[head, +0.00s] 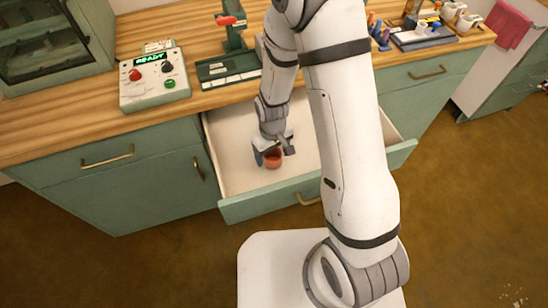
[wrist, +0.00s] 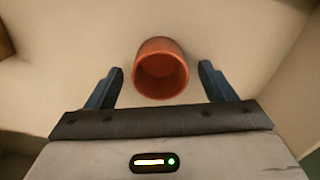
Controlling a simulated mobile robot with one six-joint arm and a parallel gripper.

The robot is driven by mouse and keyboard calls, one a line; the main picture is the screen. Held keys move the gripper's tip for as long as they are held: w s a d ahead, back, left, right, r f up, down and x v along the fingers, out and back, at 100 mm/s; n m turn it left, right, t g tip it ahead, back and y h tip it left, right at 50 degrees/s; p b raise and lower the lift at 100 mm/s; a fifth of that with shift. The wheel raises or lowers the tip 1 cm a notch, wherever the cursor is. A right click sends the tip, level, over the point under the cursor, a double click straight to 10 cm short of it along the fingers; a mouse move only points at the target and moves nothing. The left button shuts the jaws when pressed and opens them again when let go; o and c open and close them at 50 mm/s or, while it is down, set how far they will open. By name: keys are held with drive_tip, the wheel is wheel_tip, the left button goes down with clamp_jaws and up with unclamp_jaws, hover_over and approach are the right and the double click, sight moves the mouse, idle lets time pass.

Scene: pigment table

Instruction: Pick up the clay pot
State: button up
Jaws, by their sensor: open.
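The clay pot (wrist: 161,71) is a small orange-brown cup in the open drawer (head: 233,166). In the wrist view its mouth faces the camera. In the head view the pot (head: 273,160) shows under my gripper (head: 273,153). My gripper is open and reaches down into the drawer. In the wrist view the two fingers of my gripper (wrist: 161,78) stand on either side of the pot, with a visible gap on each side. Nothing is held. Part of the pot is hidden by the gripper in the head view.
The drawer's front panel (head: 250,201) and side walls surround the gripper. The drawer floor around the pot looks bare. On the counter above stand a control box (head: 153,80) and a green stand (head: 233,45). More items lie on a tray (head: 422,37) at the right.

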sight(272, 160)
drive_tip(key=shift+f, duration=1.2)
drive_tip(key=shift+c, duration=0.4)
drive_tip(key=c, duration=1)
